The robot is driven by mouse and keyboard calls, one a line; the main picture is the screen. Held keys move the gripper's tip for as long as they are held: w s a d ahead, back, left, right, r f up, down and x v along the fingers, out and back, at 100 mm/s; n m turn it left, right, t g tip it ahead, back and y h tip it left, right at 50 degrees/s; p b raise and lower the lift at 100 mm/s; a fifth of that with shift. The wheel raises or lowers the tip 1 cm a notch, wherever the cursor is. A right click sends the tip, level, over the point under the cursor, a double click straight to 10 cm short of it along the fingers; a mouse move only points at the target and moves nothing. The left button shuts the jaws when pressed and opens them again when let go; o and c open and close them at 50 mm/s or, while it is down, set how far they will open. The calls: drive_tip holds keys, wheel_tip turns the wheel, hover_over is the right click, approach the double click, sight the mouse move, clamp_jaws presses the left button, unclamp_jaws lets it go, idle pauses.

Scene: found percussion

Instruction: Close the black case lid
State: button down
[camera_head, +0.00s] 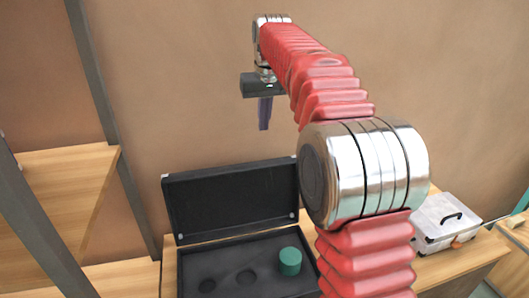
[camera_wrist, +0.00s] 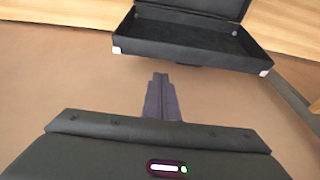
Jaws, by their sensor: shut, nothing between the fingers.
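The black case (camera_head: 213,270) stands on a wooden surface with its lid (camera_head: 232,200) raised at the back, near upright. A green cylinder (camera_head: 290,261) sits in the case's right part, and round recesses show beside it. My gripper (camera_head: 265,114) is above and behind the lid, fingers pointing down, shut and empty. In the wrist view my gripper (camera_wrist: 161,82) is also shut, and the black case lid (camera_wrist: 190,38) shows at the top, apart from the fingertips.
A wooden shelf (camera_head: 66,185) with dark posts stands at the left. A clear box with a black handle (camera_head: 445,220) stands on the wooden surface at the right. A brown wall is behind.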

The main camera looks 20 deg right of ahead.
approach(261, 147)
wheel_tip(261, 147, up, 2)
drive_tip(key=s, duration=0.2)
drive_tip(key=shift+s+a+g, duration=0.1)
drive_tip(key=shift+a+g, duration=0.2)
drive_tip(key=shift+g, duration=0.1)
drive_tip(key=x, duration=1)
drive_tip(key=shift+s+r, duration=0.15)
drive_tip(key=shift+s, duration=0.85)
drive_tip(key=shift+s+r, duration=0.2)
drive_tip(key=shift+s, duration=0.8)
drive_tip(key=shift+s, duration=0.1)
